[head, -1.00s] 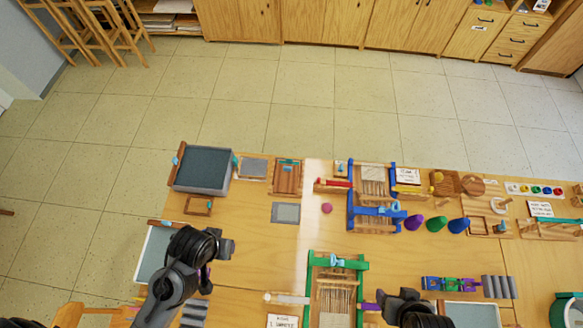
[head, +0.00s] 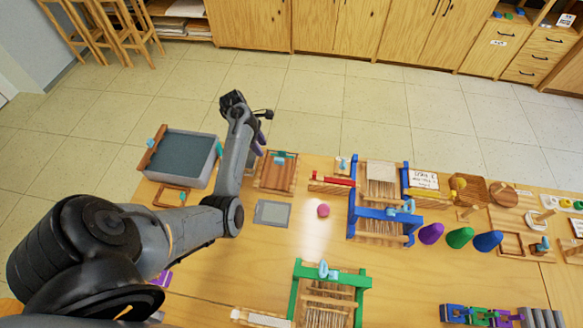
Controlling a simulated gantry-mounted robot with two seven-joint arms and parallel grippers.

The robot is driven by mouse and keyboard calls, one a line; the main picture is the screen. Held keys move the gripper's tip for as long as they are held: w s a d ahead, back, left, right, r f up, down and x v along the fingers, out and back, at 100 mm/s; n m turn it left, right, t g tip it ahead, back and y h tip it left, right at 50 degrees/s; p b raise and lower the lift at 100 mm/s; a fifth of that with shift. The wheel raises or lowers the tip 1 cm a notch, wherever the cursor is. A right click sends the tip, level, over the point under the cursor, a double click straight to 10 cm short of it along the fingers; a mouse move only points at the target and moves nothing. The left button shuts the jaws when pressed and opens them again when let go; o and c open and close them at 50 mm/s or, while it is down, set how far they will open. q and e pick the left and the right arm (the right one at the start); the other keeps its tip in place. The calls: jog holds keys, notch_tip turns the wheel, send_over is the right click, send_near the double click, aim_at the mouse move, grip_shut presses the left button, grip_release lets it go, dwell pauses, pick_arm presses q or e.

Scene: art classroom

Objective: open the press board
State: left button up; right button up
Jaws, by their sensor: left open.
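A brown wooden board with a teal clip or handle at its top edge, which looks like the press board (head: 277,175), lies flat at the far side of the table, and I see no raised part on it. My left gripper (head: 264,128) is open and empty, above and just left of the board's far edge, with a clear gap in the picture. My left arm crosses the left part of the view and hides some of the table there. My right gripper is out of view.
A grey-blue tray (head: 180,183) stands left of the board. A grey slate (head: 272,213) and a pink ball (head: 323,210) lie nearer. A blue loom (head: 355,214) and a green loom (head: 298,289) stand to the right and front. Bare tabletop lies around the slate.

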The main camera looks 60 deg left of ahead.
aim_at(279, 159)
pick_arm(q)
jog(key=shift+t, duration=0.4)
jog(key=w+d+f+b, duration=0.1)
jog(key=f, duration=0.2)
jog(key=w+d+f+b, duration=0.1)
jog(key=w+f, duration=0.1)
jog(key=f, duration=0.1)
jog(key=w+f+b, duration=0.1)
jog(key=w+f, duration=0.1)
jog(key=shift+w+d+f, duration=0.2)
jog(key=shift+d+f, duration=0.2)
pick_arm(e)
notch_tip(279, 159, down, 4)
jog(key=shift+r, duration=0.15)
pick_arm(q)
grip_shut()
